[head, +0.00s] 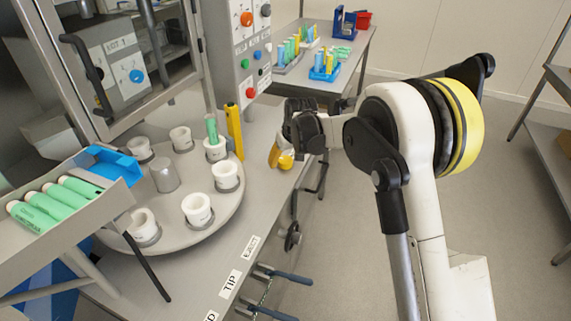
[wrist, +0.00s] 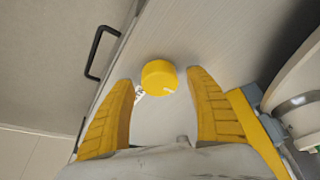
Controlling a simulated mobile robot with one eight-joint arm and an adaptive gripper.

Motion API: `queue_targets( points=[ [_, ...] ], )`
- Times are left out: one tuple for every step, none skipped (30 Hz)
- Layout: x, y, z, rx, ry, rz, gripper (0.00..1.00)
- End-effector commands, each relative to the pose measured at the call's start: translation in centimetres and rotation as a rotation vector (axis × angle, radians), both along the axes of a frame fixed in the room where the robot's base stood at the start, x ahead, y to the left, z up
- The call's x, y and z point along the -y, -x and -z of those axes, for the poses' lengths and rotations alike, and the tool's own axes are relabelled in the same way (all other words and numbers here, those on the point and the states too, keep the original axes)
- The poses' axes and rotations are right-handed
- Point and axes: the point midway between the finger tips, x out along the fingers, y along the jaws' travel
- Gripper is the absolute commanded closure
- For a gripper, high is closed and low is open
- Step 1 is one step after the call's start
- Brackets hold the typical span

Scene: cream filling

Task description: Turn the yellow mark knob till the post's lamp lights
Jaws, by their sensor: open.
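The yellow mark knob (wrist: 159,77) is a short round cylinder on the grey bench top in the wrist view. My gripper (wrist: 160,80) is open, with one yellow finger on each side of the knob and gaps visible between. In the head view my gripper (head: 280,158) is low at the bench's right edge, and I cannot pick out the knob there. The yellow post (head: 235,131) stands upright to the left of my gripper. A yellow upright part, likely the post (wrist: 245,112), shows at right in the wrist view. I cannot make out a lit lamp.
A round turntable (head: 180,240) with several white cups (head: 197,208) stands left of the post. A control panel (head: 243,50) rises behind. A dark handle (wrist: 98,50) sits beyond the bench edge. Open floor lies to the right.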

Motion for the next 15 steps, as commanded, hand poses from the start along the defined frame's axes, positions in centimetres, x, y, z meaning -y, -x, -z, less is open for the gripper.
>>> queue_targets(
  points=[
    [-0.07, -0.12, 0.39, 0.0, 0.0, 0.0, 0.35],
    [-0.09, -0.16, 0.49, 0.0, 0.0, 0.0, 0.35],
    [-0.1, -0.2, 0.57, 0.0, 0.0, 0.0, 0.35],
    [-0.11, -0.21, 0.58, 0.0, 0.0, 0.0, 0.35],
    [-0.11, -0.22, 0.59, 0.0, 0.0, 0.0, 0.35],
    [-0.11, -0.22, 0.58, 0.0, 0.0, 0.0, 0.35],
    [-0.11, -0.22, 0.56, 0.0, 0.0, 0.0, 0.35],
    [-0.11, -0.21, 0.55, 0.0, 0.0, 0.0, 0.35],
    [-0.11, -0.22, 0.54, 0.0, 0.0, 0.0, 0.35],
    [-0.11, -0.22, 0.54, 0.0, 0.0, 0.0, 0.35],
    [-0.11, -0.22, 0.54, 0.0, 0.0, 0.0, 0.37],
    [-0.11, -0.21, 0.53, 0.0, 0.0, 0.0, 0.49],
    [-0.11, -0.21, 0.53, 0.0, 0.0, 0.0, 0.58],
    [-0.11, -0.21, 0.53, 0.0, 0.0, 0.0, 0.68],
    [-0.11, -0.21, 0.53, 0.0, 0.0, 0.0, 0.8]
  ],
)
